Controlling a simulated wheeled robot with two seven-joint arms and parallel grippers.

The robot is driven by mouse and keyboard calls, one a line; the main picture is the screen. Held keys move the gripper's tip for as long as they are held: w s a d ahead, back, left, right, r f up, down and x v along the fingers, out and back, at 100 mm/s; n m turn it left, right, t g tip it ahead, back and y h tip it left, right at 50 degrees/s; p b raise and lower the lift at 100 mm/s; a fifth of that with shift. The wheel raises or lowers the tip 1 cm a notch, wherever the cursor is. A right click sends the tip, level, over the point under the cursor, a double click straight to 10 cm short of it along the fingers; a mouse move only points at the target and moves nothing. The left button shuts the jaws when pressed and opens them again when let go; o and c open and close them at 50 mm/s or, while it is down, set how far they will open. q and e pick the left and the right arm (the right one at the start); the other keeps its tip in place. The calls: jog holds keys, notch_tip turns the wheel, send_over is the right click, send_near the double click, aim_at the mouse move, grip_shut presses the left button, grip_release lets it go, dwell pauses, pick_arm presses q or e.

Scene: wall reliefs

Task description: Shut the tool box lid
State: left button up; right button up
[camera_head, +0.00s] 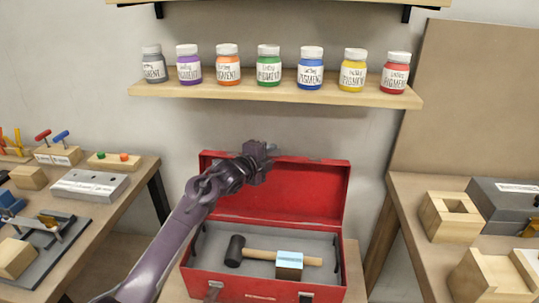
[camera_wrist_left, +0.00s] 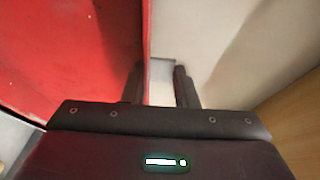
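The red tool box (camera_head: 262,285) stands in the middle with its lid (camera_head: 315,190) raised upright at the back. Inside lie a black-headed mallet with a wooden handle (camera_head: 262,256) and a light-blue and dark block (camera_head: 289,265). My left gripper (camera_head: 268,150) is at the top edge of the lid, near its middle. In the left wrist view the left gripper's fingers (camera_wrist_left: 160,88) are apart, with the red lid (camera_wrist_left: 75,50) to the left and its edge running towards the gap. I cannot tell whether they touch it. My right gripper is not in view.
A wall shelf (camera_head: 270,90) with several pigment jars is above the lid. A left table (camera_head: 120,200) holds tools and blocks. A right table (camera_head: 410,190) holds wooden blocks and a grey box (camera_head: 500,205). A brown panel (camera_head: 480,100) stands behind it.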

pick_arm(q)
jog(key=shift+r, duration=0.1)
grip_shut()
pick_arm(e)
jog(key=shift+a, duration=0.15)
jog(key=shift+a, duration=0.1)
